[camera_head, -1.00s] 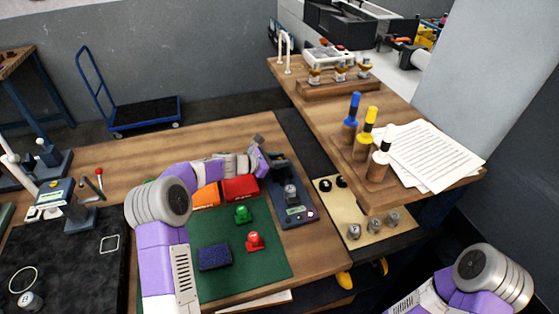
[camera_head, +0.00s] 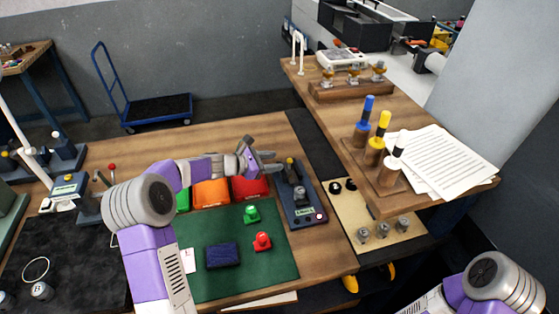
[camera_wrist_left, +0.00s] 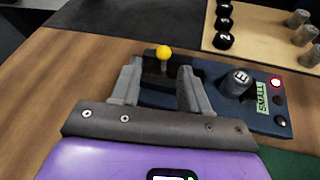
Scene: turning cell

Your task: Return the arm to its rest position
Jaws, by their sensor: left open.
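My left arm (camera_head: 152,235) reaches in from the left over the green mat. My left gripper (camera_head: 272,160) is open and empty, raised just left of the dark blue tester (camera_head: 303,212). In the left wrist view the two fingers of my left gripper (camera_wrist_left: 162,80) stand apart, with the tester (camera_wrist_left: 262,122) beyond them. The tester's yellow knob (camera_wrist_left: 164,52) shows between the fingers; I see no contact.
Red (camera_head: 250,187) and orange (camera_head: 211,194) bins stand behind the green mat (camera_head: 215,285). Green (camera_head: 251,213) and red (camera_head: 262,241) pieces and a blue block (camera_head: 222,256) are on the mat. Grey cylinders (camera_head: 382,230) stand on a beige board to the right.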

